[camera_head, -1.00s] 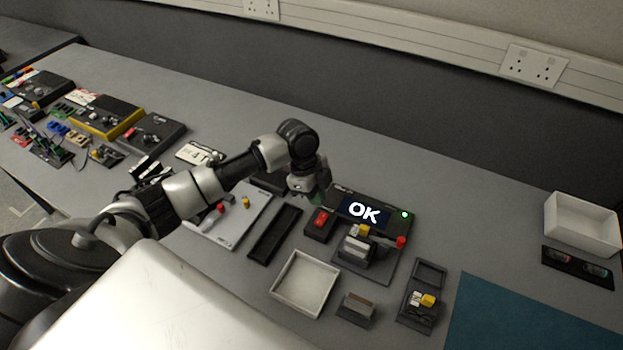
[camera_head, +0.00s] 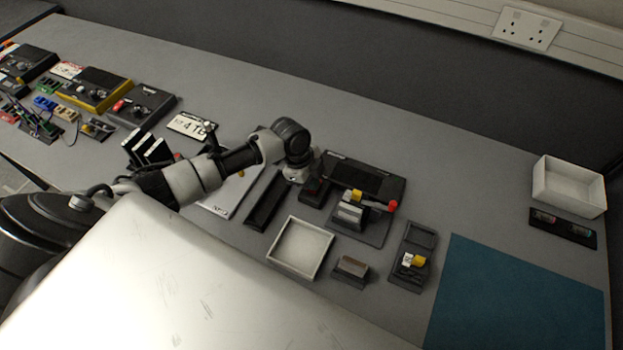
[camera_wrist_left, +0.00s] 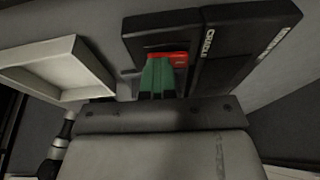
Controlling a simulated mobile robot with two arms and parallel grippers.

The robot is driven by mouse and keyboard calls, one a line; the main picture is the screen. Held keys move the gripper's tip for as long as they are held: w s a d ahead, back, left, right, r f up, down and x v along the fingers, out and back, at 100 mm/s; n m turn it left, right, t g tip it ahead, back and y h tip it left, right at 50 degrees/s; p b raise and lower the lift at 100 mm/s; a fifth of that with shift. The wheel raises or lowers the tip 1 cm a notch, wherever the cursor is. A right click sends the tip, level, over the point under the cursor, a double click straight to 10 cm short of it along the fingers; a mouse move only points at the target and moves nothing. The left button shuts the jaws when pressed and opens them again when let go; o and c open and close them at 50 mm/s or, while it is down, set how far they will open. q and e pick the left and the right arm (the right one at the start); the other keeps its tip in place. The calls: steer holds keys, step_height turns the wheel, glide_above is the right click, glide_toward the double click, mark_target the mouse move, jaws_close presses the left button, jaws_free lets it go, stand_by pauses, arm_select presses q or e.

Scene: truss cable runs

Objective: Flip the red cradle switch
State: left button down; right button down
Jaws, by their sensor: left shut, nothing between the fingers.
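The red cradle switch (camera_wrist_left: 180,57) shows in the left wrist view on its black box, partly hidden by my fingertips. The station display (camera_head: 363,178) is dark. The cradle (camera_head: 350,216) in front holds a grey block, with a yellow piece and red-tipped lever. My right gripper is out of view.
A white tray (camera_head: 328,250) and a small brown-topped block (camera_head: 350,270) stand in front. A long black tray (camera_head: 264,203) lies left of the switch. A teal mat (camera_head: 515,300) and white bin (camera_head: 570,200) are at the right. The table behind the station is clear.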

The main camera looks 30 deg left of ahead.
arm_select(q)
steer(key=shift+s+f+t, duration=0.25)
steer(key=shift+s+t, duration=0.05)
steer(key=shift+s, duration=0.05)
steer(key=shift+w, duration=0.1)
steer(key=shift+w+r, duration=0.15)
steer(key=shift+w, duration=0.6)
steer(key=shift+r, duration=0.1)
